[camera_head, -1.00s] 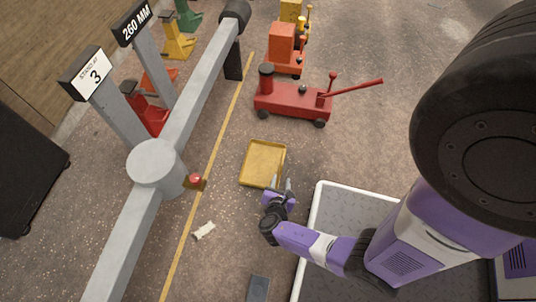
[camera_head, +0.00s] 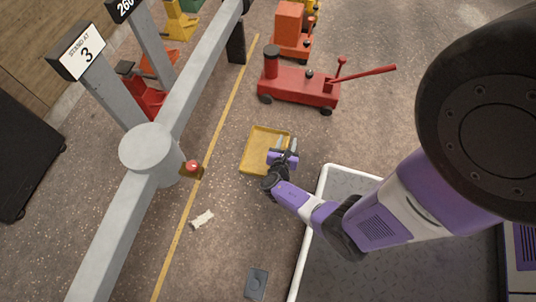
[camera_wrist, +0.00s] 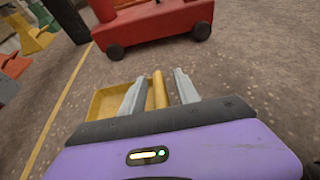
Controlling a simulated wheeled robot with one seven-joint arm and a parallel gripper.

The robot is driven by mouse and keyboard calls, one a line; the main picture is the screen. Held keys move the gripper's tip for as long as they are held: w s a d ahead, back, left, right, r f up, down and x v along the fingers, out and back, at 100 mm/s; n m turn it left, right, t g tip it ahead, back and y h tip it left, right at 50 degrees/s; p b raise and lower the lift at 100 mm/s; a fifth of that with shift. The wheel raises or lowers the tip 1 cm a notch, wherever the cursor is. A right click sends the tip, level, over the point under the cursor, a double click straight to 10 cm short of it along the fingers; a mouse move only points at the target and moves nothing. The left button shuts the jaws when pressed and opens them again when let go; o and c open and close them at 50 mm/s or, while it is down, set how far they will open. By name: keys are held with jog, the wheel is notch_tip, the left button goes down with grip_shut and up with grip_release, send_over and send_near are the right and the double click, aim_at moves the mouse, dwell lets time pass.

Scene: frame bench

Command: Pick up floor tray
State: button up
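The yellow floor tray (camera_head: 254,151) lies flat on the concrete floor, left of my white-rimmed base. It looks shallow, with raised edges and nothing seen in it. My gripper (camera_head: 286,143) is over the tray's right side in the head view. In the wrist view the two grey fingers of my gripper (camera_wrist: 158,92) are spread apart. The tray (camera_wrist: 104,103) shows to the left of and between the fingers, with its right rim in the gap. I cannot tell whether the fingers touch the rim. My purple gripper body hides the tray's near part.
A red wheeled jack (camera_head: 300,84) with a long handle stands beyond the tray. A grey frame beam (camera_head: 112,222) runs along the left, with a red button (camera_head: 193,165) beside it. A white scrap (camera_head: 202,219) and a dark flat block (camera_head: 256,283) lie on the floor.

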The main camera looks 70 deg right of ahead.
jog(key=shift+d+f, duration=0.15)
jog(key=shift+d, duration=0.2)
jog(key=shift+c, duration=0.2)
grip_shut()
dwell(1.0)
